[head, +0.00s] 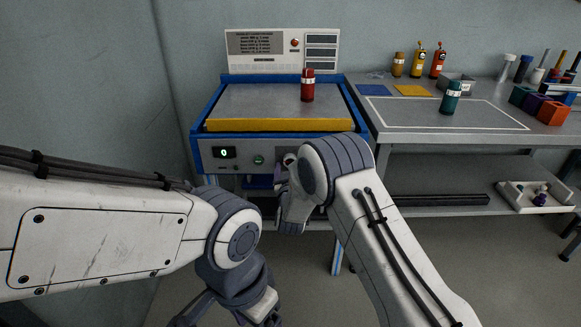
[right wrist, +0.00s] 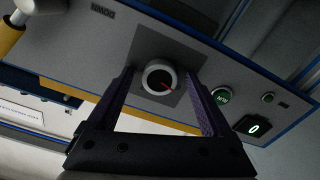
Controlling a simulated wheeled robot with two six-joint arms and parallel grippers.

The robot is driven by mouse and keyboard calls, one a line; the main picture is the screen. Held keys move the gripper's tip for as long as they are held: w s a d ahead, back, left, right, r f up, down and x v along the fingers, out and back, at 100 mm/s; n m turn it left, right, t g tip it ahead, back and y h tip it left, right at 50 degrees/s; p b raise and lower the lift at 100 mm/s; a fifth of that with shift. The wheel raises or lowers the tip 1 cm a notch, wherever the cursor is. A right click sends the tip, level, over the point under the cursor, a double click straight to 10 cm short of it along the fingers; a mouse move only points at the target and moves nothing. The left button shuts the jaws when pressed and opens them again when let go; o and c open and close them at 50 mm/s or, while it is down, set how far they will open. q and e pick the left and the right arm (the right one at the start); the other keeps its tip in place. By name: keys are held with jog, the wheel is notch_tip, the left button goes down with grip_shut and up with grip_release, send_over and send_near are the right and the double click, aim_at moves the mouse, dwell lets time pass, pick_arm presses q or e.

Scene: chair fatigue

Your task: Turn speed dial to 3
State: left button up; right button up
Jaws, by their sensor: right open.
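The speed dial (right wrist: 151,68) shows in the right wrist view as a round knob with a pale rim, dark face and red pointer, on a dark square plate. Its scale numbers are not readable. In the head view my right arm hides most of it. My right gripper (right wrist: 165,84) is open, with one purple finger on each side of the dial; I cannot tell whether they touch it. In the head view the right gripper (head: 281,177) is at the machine's front panel. My left gripper (head: 262,306) is low at the bottom edge, its fingers not clear.
The display (head: 224,152) reads 0, also in the wrist view (right wrist: 254,128). A green RUN button (head: 258,160) sits beside it. A red bottle (head: 307,86) stands on the machine (head: 250,100), behind a yellow bar (head: 280,125). A grey workbench (head: 400,118) stands right.

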jog(key=shift+c, duration=0.3)
grip_shut()
